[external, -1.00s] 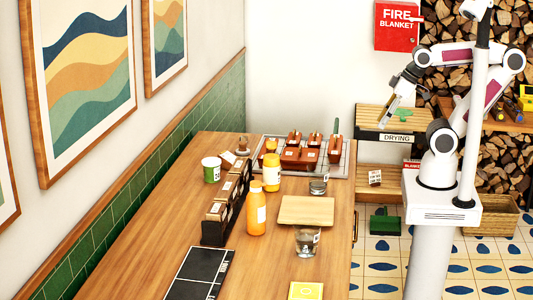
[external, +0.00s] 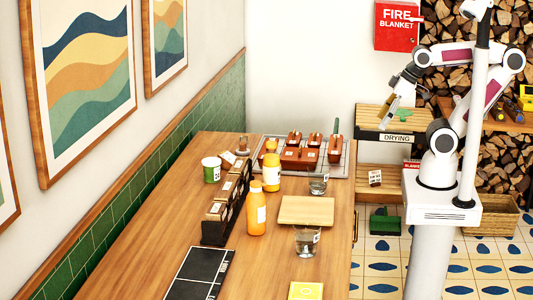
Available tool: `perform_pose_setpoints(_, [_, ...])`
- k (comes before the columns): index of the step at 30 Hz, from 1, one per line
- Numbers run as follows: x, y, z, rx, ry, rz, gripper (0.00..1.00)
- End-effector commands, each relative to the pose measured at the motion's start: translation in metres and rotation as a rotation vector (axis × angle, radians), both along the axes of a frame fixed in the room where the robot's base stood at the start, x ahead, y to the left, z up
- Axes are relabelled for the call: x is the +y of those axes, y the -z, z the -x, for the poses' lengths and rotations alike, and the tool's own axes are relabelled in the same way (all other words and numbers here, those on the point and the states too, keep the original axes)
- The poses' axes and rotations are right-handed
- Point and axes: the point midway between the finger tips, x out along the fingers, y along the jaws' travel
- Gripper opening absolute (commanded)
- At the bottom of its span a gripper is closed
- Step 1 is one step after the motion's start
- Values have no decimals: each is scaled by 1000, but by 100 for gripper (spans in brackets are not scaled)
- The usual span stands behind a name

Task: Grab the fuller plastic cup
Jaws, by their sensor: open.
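Two clear cups with white labels stand upright on the wooden counter. The nearer cup (external: 306,243) is in front of the wooden board and holds some clear liquid. The farther cup (external: 318,186) is behind the board, close to the metal rack; it also seems partly filled. The picture is too small to compare their levels surely. My gripper (external: 386,120) is open and empty, raised by the drying shelf at the right, well away from both cups. Its fingertips are small and hard to make out.
A wooden board (external: 306,210) lies between the cups. Orange bottles (external: 256,214) and a dark divided holder (external: 214,232) stand to the left. A yellow card (external: 306,291) lies in front.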

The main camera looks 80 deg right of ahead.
Motion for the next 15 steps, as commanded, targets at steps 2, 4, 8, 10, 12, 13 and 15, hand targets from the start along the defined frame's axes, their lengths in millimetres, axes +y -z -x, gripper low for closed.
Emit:
perform_pose_setpoints(2, [2, 0, -4, -4, -8, -2, 75])
perform_pose_setpoints(4, [5, 0, -11, -12, -18, -3, 75])
perform_pose_setpoints(8, [14, 0, -30, -39, -47, -10, 75])
perform_pose_setpoints(10, [22, 0, -43, -59, -68, -15, 75])
perform_pose_setpoints(12, [31, 0, -58, -81, -91, -20, 75])
perform_pose_setpoints(13, [35, 0, -65, -92, -102, -23, 75])
perform_pose_setpoints(15, [45, 1, -81, -116, -127, -29, 75])
